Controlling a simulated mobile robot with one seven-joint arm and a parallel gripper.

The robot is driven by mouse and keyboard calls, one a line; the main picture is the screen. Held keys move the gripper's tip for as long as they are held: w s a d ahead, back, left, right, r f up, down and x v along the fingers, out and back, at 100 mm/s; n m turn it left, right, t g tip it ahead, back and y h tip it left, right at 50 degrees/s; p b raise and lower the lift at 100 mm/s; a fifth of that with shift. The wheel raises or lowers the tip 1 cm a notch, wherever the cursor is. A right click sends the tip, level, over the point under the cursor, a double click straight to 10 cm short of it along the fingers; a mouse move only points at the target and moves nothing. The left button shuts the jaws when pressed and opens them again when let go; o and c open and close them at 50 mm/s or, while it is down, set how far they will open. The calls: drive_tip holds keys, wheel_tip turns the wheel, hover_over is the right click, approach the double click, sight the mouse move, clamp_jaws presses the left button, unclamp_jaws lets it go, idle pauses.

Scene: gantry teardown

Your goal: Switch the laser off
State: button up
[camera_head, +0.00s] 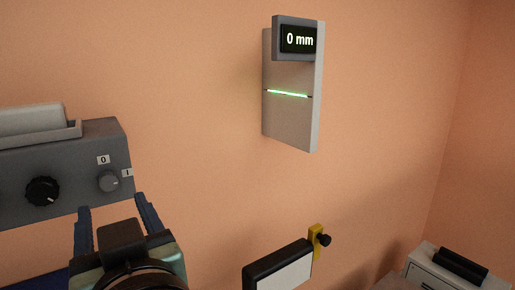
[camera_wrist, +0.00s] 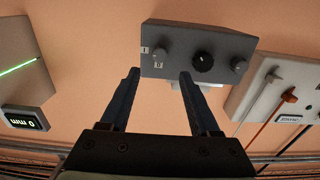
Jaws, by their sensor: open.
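A grey control box (camera_head: 70,150) on the wall at left carries a small grey rotary knob (camera_head: 108,181) with labels 0 above it and I to its right. Its pale mark seems to point toward I. In the wrist view the same knob (camera_wrist: 159,51) appears inverted, just beyond my fingertips. My gripper (camera_head: 115,212) is open and empty, its two fingers (camera_wrist: 159,75) apart and pointing at the box, below the knob in the head view. A wall panel (camera_head: 290,118) shows a lit green laser line (camera_head: 288,93) and a display (camera_head: 298,39) reading 0 mm.
A black knob (camera_head: 42,191) sits on the same box, and a further grey knob (camera_wrist: 241,63) shows in the wrist view. A panel with levers (camera_wrist: 289,96) and cables stands beside the box there. A black-edged white panel (camera_head: 280,268) and a yellow bracket (camera_head: 315,240) are lower down.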

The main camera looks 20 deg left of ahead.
sight(108, 183)
drive_tip(key=p+x, duration=0.2)
drive_tip(key=x, duration=0.5)
drive_tip(key=shift+w+a, duration=0.25)
drive_tip(key=shift+w, duration=0.05)
clamp_jaws()
